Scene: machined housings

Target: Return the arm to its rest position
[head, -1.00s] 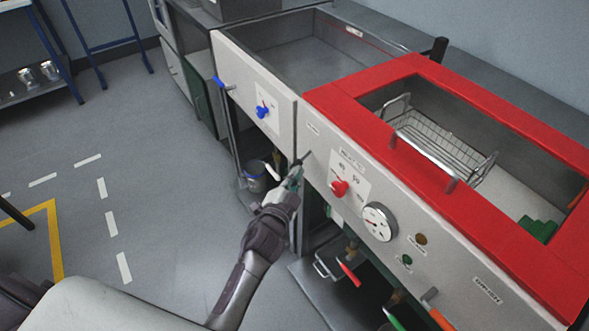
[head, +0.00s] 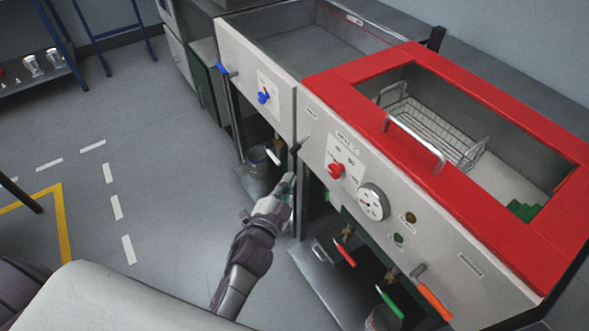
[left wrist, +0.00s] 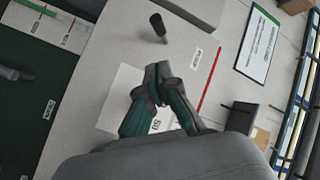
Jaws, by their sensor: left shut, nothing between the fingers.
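My left gripper (head: 287,184) is in front of the washing unit's front panel, below and left of the red knob (head: 336,170). Its arm comes up from the bottom of the head view. In the left wrist view the two dark green fingers of the left gripper (left wrist: 158,75) meet at their tips, shut and empty. They point over the pale panel (left wrist: 110,70), and a black handle (left wrist: 158,26) stands out beyond them. I cannot tell from the view how far the tips are from the panel. My right gripper is not in view.
A red-framed tank (head: 335,80) holds a wire basket (head: 432,125). A blue knob (head: 263,97), a dial (head: 373,203) and red, green and orange valve handles (head: 434,301) are along the front. Open floor (head: 170,200) lies to the left.

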